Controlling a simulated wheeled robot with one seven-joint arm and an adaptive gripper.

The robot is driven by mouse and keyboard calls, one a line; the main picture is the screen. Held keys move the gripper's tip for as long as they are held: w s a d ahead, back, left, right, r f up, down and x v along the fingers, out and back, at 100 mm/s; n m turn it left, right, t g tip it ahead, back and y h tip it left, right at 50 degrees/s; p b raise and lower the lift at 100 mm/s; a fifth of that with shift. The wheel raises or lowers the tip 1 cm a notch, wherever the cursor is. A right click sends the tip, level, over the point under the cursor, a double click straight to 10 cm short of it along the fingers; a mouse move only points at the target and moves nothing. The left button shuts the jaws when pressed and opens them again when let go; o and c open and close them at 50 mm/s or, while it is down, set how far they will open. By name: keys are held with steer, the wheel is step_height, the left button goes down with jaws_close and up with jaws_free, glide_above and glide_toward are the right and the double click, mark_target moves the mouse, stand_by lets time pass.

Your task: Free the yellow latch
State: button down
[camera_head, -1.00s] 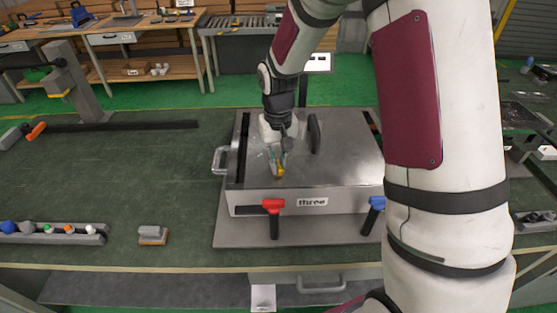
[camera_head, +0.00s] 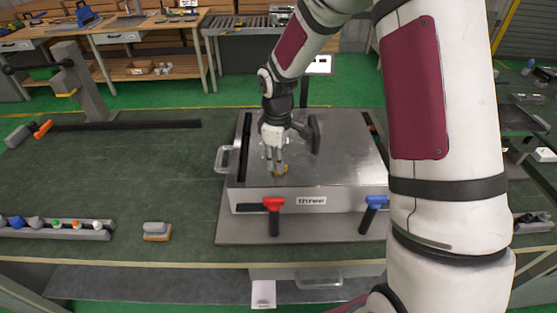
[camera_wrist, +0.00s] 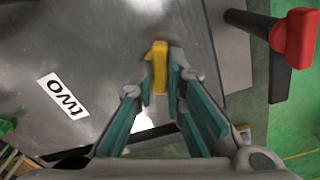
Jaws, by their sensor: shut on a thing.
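The yellow latch (camera_head: 280,170) sits on the top of a grey metal box (camera_head: 340,172), close to its front edge. In the wrist view the latch (camera_wrist: 159,66) stands between my two fingertips. My gripper (camera_head: 276,167) reaches down onto it from above and is shut on it; in the wrist view the teal-lined fingers (camera_wrist: 161,82) close around it from both sides. The fingers hide the latch's lower part and how it is fixed to the box.
A red handle (camera_head: 273,205) and a blue handle (camera_head: 376,202) stand at the box's front, beside a "three" label (camera_head: 311,201).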

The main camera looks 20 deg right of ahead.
steer(key=shift+n+p, duration=0.35)
steer(key=shift+n, duration=1.85)
steer(key=c, duration=1.6)
jaws_free()
steer(key=shift+c, duration=0.2)
step_height(320, 180, up, 12)
